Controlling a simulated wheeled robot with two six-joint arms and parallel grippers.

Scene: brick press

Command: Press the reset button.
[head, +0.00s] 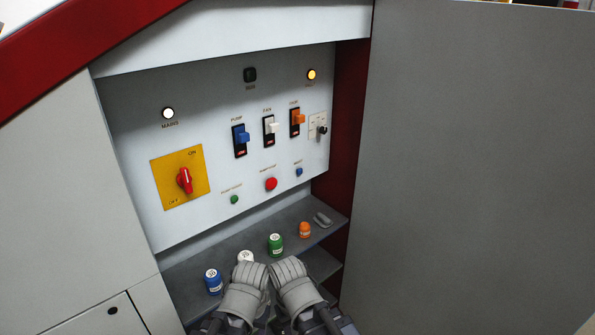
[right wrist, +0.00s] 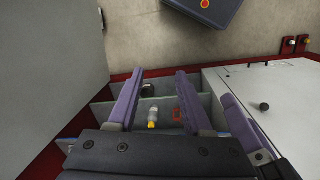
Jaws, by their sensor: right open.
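The grey control panel (head: 225,170) fills the middle of the head view. A small blue button (head: 299,172), probably the reset button, sits at its lower right; its label is too small to read surely. A red button (head: 271,184) and a green one (head: 234,199) are to its left. My right gripper (right wrist: 160,78) is open and empty in the right wrist view. In the head view it and my left gripper (head: 245,283) are side by side at the bottom, below and apart from the buttons. The left fingers are not clear enough to judge.
A ledge (head: 195,265) below the panel holds blue, white, green and orange jars. A yellow-plated red rotary switch (head: 184,180), several toggles and a black key knob (head: 321,130) are on the panel. A large grey door (head: 480,170) stands to the right.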

